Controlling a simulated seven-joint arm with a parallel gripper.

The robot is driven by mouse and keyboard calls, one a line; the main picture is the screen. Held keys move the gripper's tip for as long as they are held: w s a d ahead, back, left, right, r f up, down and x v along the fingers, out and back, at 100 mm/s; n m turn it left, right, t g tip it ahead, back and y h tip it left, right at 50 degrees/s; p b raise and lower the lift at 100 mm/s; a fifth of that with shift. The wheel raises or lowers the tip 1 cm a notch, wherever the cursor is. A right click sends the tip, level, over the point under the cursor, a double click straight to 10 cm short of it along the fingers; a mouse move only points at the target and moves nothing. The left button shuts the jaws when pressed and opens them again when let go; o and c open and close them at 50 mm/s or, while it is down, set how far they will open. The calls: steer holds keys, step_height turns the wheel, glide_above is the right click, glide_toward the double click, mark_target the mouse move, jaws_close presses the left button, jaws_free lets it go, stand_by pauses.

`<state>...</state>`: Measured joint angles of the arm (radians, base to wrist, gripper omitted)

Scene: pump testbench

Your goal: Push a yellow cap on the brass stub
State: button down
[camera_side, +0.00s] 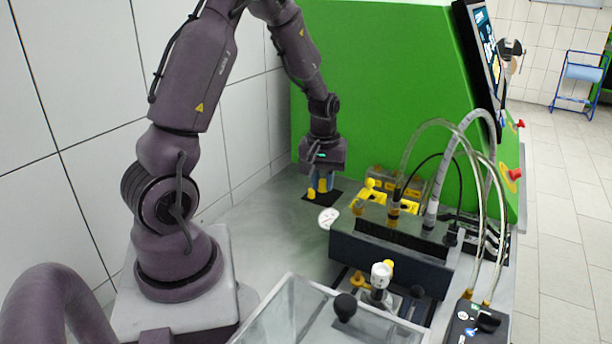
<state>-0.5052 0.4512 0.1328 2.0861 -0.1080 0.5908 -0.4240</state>
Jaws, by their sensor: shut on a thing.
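My gripper (319,188) points down over a small black mat (334,197) at the foot of the green panel. Other small yellow pieces (369,183) show to the right, by a yellow tray (373,200). I cannot clearly pick out the brass stub. Brass-coloured fittings (393,209) sit under the hoses on the dark block.
A dark block (385,258) with hoses (463,150) rising from it stands right of my gripper. A white round disc (328,218) lies before it. A clear-lidded box (290,310) with a black knob is in front. The green panel (385,90) closes the back. The grey tabletop (265,215) at left is free.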

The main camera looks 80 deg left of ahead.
steer(key=w+d+r+m, duration=0.1)
steer(key=w+d+m, duration=0.25)
steer(key=d, duration=0.95)
glide_above(357, 276)
steer(key=shift+f+m, duration=0.15)
steer(key=shift+m, duration=0.1)
steer(key=shift+f, duration=1.8)
steer(key=shift+f, duration=0.25)
steer(key=shift+f, duration=0.5)
steer(key=shift+f, duration=0.65)
